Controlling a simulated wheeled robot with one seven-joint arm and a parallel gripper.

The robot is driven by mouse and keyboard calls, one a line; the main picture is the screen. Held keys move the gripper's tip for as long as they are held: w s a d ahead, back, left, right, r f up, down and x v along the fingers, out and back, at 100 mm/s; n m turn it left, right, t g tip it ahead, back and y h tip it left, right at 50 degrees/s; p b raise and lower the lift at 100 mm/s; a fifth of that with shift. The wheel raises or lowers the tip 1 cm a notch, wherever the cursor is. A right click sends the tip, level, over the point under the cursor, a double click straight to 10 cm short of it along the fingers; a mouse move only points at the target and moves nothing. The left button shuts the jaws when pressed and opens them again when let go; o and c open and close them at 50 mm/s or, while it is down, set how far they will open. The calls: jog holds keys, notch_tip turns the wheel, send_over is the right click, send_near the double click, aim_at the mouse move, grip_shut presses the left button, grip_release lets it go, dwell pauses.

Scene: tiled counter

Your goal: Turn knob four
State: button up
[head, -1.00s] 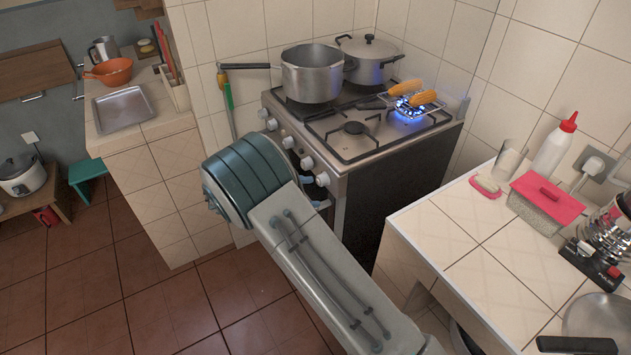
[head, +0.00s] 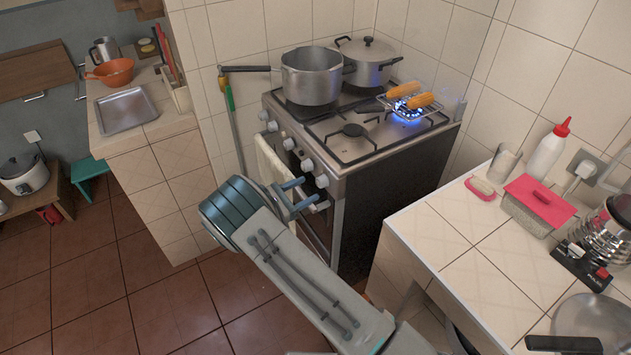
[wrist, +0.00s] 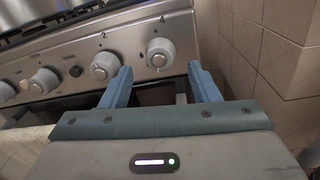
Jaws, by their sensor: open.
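The stove's front panel carries a row of round knobs. The rightmost knob (wrist: 160,53) shows in the wrist view, straight ahead between my fingertips, and in the head view (head: 322,181). A second knob (wrist: 104,65) is to its left, with a third knob (wrist: 44,80) and part of another further left. I see no clear contact with a knob.
The stove (head: 350,150) holds an open pot (head: 311,78), a lidded pot (head: 366,65) and corn (head: 419,100) over a lit burner. A cloth (head: 270,165) hangs at its front. A tiled counter (head: 450,225) stands at the right. A tiled wall (wrist: 270,75) is close right of the panel.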

aim_at(317, 184)
jog(key=shift+p+x, duration=0.45)
jog(key=shift+x, duration=1.7)
jog(key=c, duration=1)
